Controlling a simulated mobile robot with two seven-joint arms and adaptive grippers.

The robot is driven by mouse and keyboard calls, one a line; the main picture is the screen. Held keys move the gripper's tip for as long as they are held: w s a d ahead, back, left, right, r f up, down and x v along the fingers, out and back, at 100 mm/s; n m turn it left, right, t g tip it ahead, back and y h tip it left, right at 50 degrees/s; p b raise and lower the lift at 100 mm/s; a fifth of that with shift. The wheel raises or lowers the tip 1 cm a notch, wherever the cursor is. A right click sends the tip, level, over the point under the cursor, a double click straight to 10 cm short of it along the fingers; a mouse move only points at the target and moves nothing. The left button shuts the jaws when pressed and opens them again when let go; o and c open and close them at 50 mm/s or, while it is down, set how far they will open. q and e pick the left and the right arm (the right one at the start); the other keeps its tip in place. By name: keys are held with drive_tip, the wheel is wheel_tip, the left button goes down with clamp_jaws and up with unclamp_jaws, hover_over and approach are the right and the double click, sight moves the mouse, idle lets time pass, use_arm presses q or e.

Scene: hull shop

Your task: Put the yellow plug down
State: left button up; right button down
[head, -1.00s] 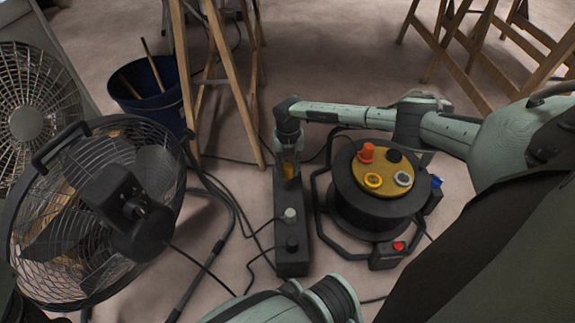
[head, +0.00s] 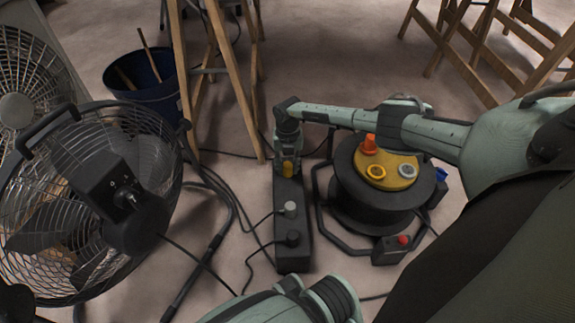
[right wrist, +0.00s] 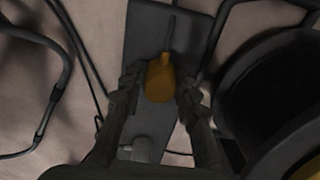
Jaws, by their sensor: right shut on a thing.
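The yellow plug (head: 288,168) is over the far end of a long black socket strip (head: 292,262). My right gripper (head: 287,160) points down from above and is shut on the plug. In the right wrist view the plug (right wrist: 159,80) sits between the two fingers (right wrist: 158,88), with the strip (right wrist: 145,30) below. I cannot tell whether the plug touches the strip. A grey plug (head: 290,209) and a black plug (head: 292,239) stand on the strip's nearer part. My left gripper does not show.
A cable reel (head: 372,207) with a yellow top and an orange plug (head: 369,144) stands right of the strip, partly under my right arm. A caged fan (head: 90,200), a blue bucket (head: 150,85) and wooden trestles (head: 235,85) stand around. Cables lie on the floor left of the strip.

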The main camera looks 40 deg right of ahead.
drive_tip(key=c, duration=1.1)
unclamp_jaws()
drive_tip(key=shift+c, duration=0.2)
